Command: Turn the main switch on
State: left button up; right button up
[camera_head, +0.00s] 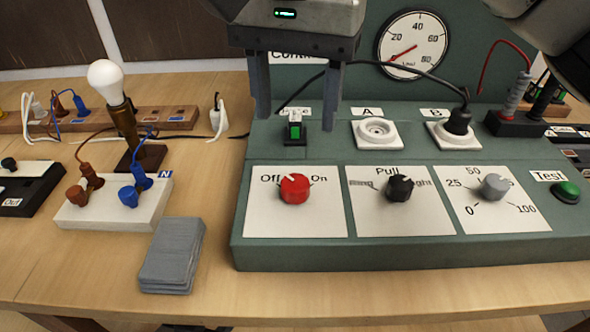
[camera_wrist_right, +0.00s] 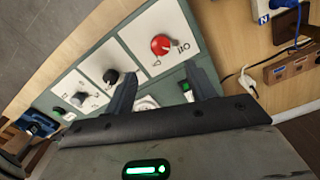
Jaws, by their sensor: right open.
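The red knob (camera_head: 294,188) sits on a white plate marked Off and On at the front left of the green console. Its white mark points up and slightly left, towards the Off side. The red knob also shows in the right wrist view (camera_wrist_right: 161,44). My right gripper (camera_head: 294,118) is open and empty, fingers pointing down, above and behind the red knob. Between its fingers in the head view is a small green-lit rocker switch (camera_head: 295,131) with a partly hidden label. My left gripper is not in view.
A black knob (camera_head: 398,188), a grey knob (camera_head: 495,187) and a green Test button (camera_head: 566,191) stand right of the red knob. Left are a bulb (camera_head: 105,80) and grey cards (camera_head: 172,255).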

aim_at(295, 182)
notch_tip(295, 182, down, 11)
jog(key=shift+r, duration=0.1)
dwell(0.3)
jog(key=c, duration=1)
